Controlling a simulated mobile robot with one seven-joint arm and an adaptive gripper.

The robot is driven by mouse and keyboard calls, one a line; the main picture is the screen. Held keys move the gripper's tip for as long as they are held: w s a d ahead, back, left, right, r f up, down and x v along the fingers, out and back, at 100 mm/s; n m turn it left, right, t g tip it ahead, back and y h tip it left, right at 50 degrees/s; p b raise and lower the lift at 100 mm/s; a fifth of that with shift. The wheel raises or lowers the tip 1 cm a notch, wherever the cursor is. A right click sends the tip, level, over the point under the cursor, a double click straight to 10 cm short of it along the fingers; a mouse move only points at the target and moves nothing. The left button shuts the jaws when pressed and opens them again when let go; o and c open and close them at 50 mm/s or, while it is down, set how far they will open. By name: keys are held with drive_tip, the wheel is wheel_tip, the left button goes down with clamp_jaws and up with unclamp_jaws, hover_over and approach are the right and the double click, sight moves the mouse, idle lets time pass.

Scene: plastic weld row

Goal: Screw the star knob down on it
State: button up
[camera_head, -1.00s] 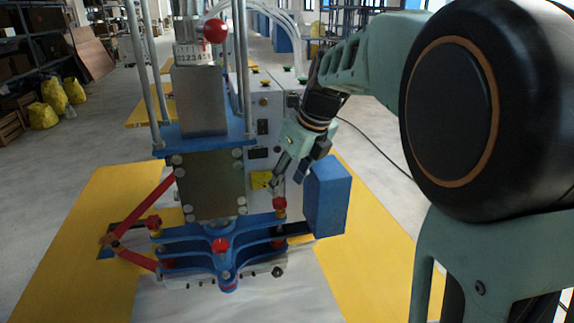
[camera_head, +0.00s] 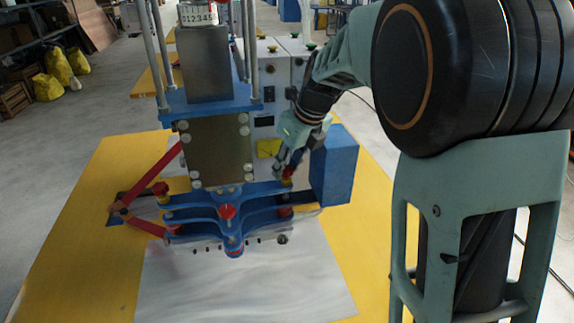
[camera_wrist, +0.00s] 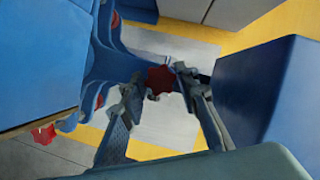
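The red star knob (camera_head: 288,172) stands at the right end of the blue clamp plate (camera_head: 262,188) of the machine. My gripper (camera_head: 286,163) is right at this knob, coming down from the upper right. In the wrist view the red knob (camera_wrist: 160,79) shows between the tips of my gripper (camera_wrist: 158,80). The fingers are spread, one on each side of the knob; whether they touch it is hard to tell. The knob's underside and stud are mostly hidden.
A blue block (camera_head: 334,165) stands close to the right of my gripper. More red knobs sit on the plates, one at the front (camera_head: 227,211) and one at the left (camera_head: 160,188). A red lever (camera_head: 148,183) juts out left. The white sheet (camera_head: 250,285) in front is clear.

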drive_tip(key=c, duration=0.6)
drive_tip(key=m+p, duration=0.1)
drive_tip(key=p, duration=0.2)
drive_tip(key=shift+r+m+h, duration=0.3)
drive_tip(key=shift+m, duration=0.1)
drive_tip(key=m+h+p, duration=0.1)
drive_tip(key=m+p, duration=0.2)
drive_tip(key=p, duration=0.2)
drive_tip(key=shift+s+a+t, duration=0.1)
drive_tip(key=shift+t, duration=0.3)
drive_tip(key=o, duration=0.9)
drive_tip(key=shift+f+b, duration=0.3)
drive_tip(key=shift+b, duration=0.1)
drive_tip(key=shift+c, duration=0.2)
drive_tip(key=o, duration=0.3)
drive_tip(key=shift+o, duration=0.4)
drive_tip(key=o, duration=0.4)
drive_tip(key=shift+c, duration=0.2)
